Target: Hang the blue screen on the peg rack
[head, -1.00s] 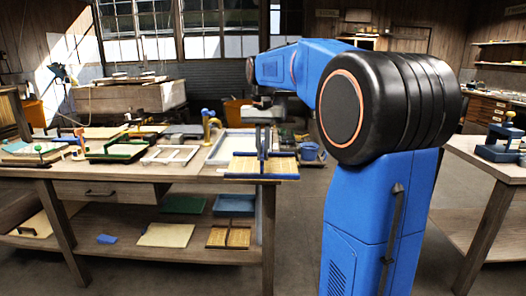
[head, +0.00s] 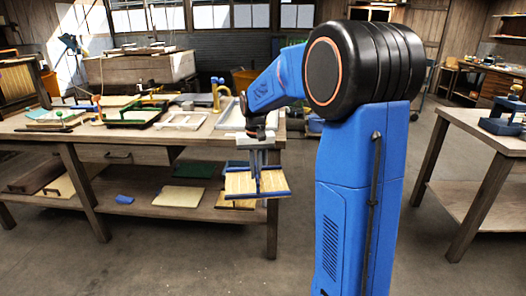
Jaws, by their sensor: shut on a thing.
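The blue screen (head: 240,184) has a tan slatted face with blue edges and a blue bar across its middle. My gripper (head: 258,150) is shut on this bar from above. The screen hangs in the air, roughly level, just in front of the right end of the workbench. My arm covers part of the view behind the gripper, and the fingertips are small here. I cannot make out a peg rack with certainty in the head view.
Another table (head: 470,129) stands at right. The floor between is open.

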